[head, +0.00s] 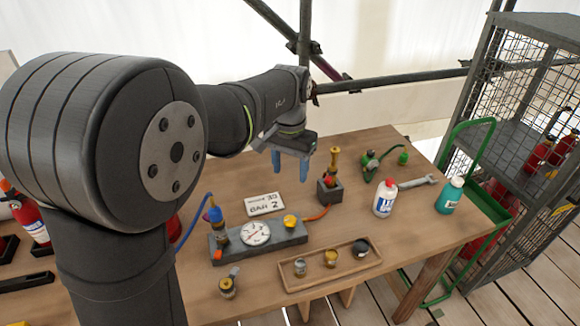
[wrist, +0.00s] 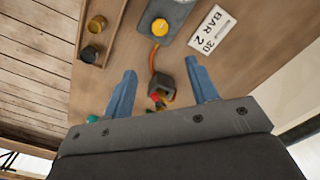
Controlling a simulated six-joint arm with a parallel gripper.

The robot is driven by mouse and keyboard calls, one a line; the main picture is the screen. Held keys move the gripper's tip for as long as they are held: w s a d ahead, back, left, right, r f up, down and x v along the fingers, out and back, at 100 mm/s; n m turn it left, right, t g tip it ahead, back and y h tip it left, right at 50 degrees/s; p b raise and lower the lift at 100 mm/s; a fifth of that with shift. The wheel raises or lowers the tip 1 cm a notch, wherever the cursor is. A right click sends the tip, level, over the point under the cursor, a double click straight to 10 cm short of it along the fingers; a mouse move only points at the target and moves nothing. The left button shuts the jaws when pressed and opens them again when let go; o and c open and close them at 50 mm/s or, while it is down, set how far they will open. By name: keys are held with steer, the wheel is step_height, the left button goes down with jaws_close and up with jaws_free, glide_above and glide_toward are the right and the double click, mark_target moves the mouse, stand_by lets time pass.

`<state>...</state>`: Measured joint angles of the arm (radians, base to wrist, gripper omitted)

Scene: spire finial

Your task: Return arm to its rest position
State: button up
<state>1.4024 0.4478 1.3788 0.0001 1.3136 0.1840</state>
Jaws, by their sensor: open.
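My gripper (head: 290,168) hangs above the wooden workbench (head: 385,262), its two blue fingers pointing down in the head view. It is open, with nothing seen between the fingers. In the wrist view my gripper (wrist: 162,72) also shows its fingers spread apart. A dark block (head: 330,191) with an upright brass and red piece (head: 334,162) stands on the bench just right of the gripper. In the wrist view the block (wrist: 163,84) appears between the fingers but farther away. The gripper appears clear of it.
A gauge block (head: 290,238) with hoses and a sign card (head: 265,203) sit in front. A wooden tray (head: 300,284) holds small parts. A scaffold pole (head: 305,35) rises behind; a mesh cage (head: 510,125) stands right.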

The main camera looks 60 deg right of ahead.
mark_target(290, 219)
stand_by(0.5)
step_height(290, 219, down, 18)
steer(key=shift+r, duration=0.25)
stand_by(0.3)
steer(key=shift+r, duration=0.1)
steer(key=n, duration=1.2)
steer(key=shift+r+n, duration=0.15)
steer(key=shift+n, duration=0.15)
steer(key=shift+r, duration=0.95)
stand_by(1.4)
